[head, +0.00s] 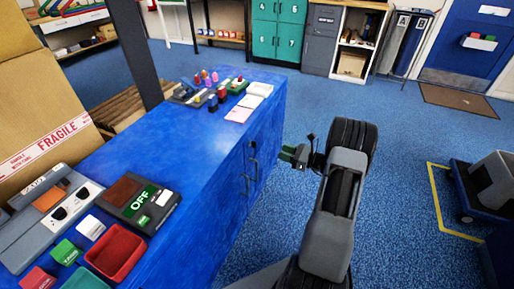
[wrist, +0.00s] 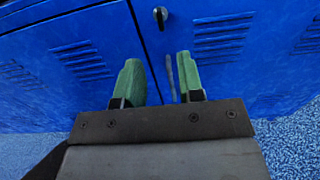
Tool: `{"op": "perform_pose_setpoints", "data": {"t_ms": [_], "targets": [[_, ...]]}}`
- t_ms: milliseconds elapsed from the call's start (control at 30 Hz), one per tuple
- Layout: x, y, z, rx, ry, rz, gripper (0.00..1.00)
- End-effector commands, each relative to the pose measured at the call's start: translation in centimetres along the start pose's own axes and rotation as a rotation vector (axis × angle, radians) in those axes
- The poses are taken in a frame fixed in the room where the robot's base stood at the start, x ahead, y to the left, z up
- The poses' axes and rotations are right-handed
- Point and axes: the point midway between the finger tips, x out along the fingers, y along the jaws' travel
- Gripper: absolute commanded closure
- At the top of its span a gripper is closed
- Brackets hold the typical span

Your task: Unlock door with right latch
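The blue cabinet under the counter has two slatted doors (wrist: 95,30), which appear closed and meet at a dark seam. A small dark latch (wrist: 160,17) with a shiny end sits near the seam at the top of the wrist view. Dark handles (head: 253,168) show on the cabinet side in the head view. My gripper (wrist: 160,80) has green fingers, spread apart, in front of the doors. A thin grey upright bar (wrist: 169,75) shows between the fingers; I cannot tell whether it touches them. In the head view my gripper (head: 287,153) is just right of the cabinet, holding nothing visible.
The blue countertop (head: 185,135) carries an OFF panel (head: 140,203), a red tray (head: 115,252) and several small items. A large carton (head: 40,95) stands at the left. Blue carpet (head: 385,200) is open around my arm. A trolley (head: 475,200) stands at the right.

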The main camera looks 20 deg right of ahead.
Motion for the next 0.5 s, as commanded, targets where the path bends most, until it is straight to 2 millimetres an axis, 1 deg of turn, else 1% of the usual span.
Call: {"op": "perform_pose_setpoints", "data": {"t_ms": [33,300,500], "targets": [[0.9,0.1,-0.1,0.0,-0.001,0.002,0.65],[6.2,0.1,-0.1,0.0,0.001,0.004,0.65],[9.5,0.1,-0.1,-0.001,0.001,0.003,0.65]]}}
